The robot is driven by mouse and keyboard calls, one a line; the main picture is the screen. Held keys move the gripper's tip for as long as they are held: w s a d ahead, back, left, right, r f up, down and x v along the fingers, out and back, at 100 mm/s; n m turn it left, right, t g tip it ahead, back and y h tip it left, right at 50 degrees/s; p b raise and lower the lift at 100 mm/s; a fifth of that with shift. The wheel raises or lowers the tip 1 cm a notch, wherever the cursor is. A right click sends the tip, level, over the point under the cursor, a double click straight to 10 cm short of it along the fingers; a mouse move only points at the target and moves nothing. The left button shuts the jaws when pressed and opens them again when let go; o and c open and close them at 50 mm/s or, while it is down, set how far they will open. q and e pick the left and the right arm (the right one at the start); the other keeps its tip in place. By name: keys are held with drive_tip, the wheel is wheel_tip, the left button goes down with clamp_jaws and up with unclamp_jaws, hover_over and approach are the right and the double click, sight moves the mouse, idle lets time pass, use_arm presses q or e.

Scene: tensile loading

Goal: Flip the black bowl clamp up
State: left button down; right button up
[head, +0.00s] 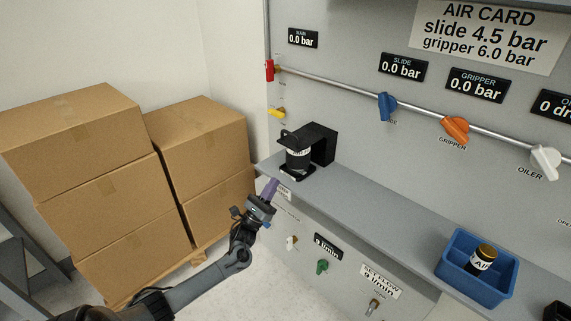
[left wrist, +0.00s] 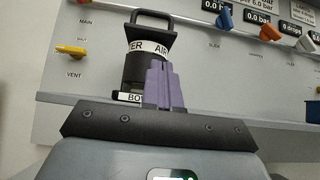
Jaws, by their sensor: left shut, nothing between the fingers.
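The black bowl (head: 297,159) with a white label band hangs at the black bracket (head: 322,142) over the left end of the grey shelf. A black loop (head: 287,137), which looks like the bowl clamp, sits at its top; it shows above the bowl in the left wrist view (left wrist: 152,17). My left gripper (head: 273,184) has purple fingers, shut and empty, just in front of and below the bowl. In the left wrist view its fingers (left wrist: 164,84) cover the bowl's lower right part. Whether they touch the bowl is unclear. My right gripper is out of view.
A blue bin (head: 452,272) holding a jar stands on the shelf at right. Cardboard boxes (head: 100,200) stand at left.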

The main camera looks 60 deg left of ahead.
use_arm(q)
drive_tip(key=b+x, duration=0.3)
drive_tip(key=x, duration=0.6)
drive_tip(key=shift+w+r, duration=0.35)
